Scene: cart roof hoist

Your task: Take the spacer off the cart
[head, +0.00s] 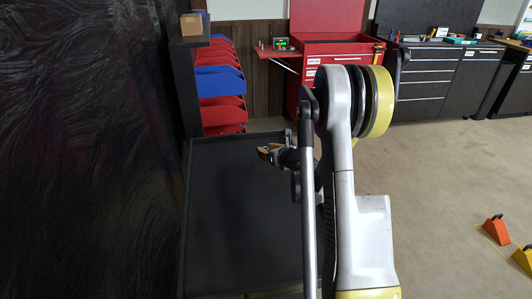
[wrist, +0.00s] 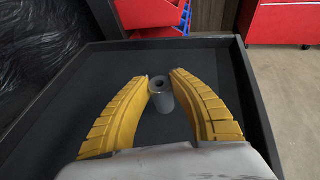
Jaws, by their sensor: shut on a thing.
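The spacer (wrist: 161,96) is a small grey cylinder with a hole in its top, upright in the wrist view. My gripper (wrist: 162,80) has yellow ribbed fingers, and their tips are closed on the spacer's two sides. The cart (head: 235,220) has a black tray top with a low raised rim; its bare surface also fills much of the wrist view (wrist: 75,112). In the head view my gripper (head: 268,152) is over the far right part of the tray. I cannot make out the spacer there, or tell whether it touches the tray.
A dark streaked surface (head: 85,150) stands close along the cart's left side. Beyond the cart are red and blue bins (head: 220,85) and a red tool chest (head: 325,45). Orange (head: 496,229) and yellow (head: 524,258) wedges lie on the floor at right. Open floor lies between.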

